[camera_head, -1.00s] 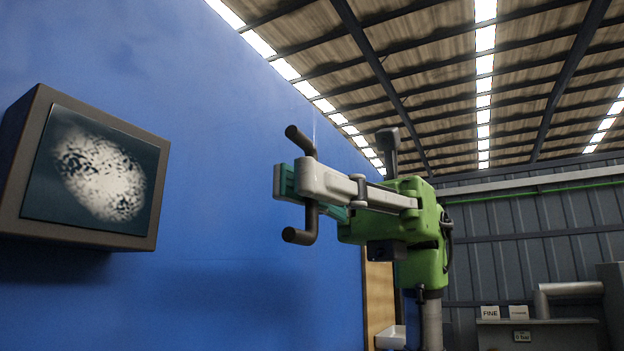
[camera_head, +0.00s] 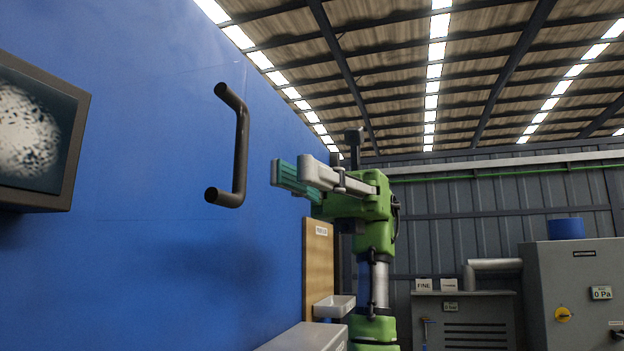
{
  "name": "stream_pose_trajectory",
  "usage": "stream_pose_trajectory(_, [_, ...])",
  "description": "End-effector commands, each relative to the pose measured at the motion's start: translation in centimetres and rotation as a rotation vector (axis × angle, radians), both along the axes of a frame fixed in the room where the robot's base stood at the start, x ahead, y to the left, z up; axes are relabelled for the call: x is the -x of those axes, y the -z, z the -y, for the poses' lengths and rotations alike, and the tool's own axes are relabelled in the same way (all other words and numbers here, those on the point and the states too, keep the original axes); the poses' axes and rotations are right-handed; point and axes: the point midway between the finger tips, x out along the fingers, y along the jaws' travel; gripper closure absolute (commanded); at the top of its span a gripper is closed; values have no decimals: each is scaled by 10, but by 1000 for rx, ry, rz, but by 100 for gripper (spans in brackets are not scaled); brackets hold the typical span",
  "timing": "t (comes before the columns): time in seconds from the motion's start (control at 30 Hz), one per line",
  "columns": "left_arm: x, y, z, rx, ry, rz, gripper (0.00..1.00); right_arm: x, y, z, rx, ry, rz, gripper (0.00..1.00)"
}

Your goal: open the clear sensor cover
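A dark, bent bar handle (camera_head: 240,145) stands out in front of the blue wall, left of centre. I cannot make out the clear sensor cover itself; only faint thin lines show on the blue near the handle. My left gripper is out of view.
A grey-framed screen (camera_head: 72,150) juts out at the left edge. A wooden board (camera_head: 318,262) with a white tray (camera_head: 334,307) stands below my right gripper. A pale box top (camera_head: 305,338) is at the bottom. Grey cabinets (camera_head: 570,285) stand at the right.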

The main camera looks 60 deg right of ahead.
Motion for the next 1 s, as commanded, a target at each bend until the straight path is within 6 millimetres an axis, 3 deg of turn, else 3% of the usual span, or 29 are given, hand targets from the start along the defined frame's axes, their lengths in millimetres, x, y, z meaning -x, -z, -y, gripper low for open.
stream_pose_trajectory(0.1, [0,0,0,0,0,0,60,-1,-1,16,-2,0,0,88])
stream_pose_trajectory(0.3, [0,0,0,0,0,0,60,-3,0,27,1,0,0,88])
stream_pose_trajectory(1.0, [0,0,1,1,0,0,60,-3,0,28,1,0,-1,88])
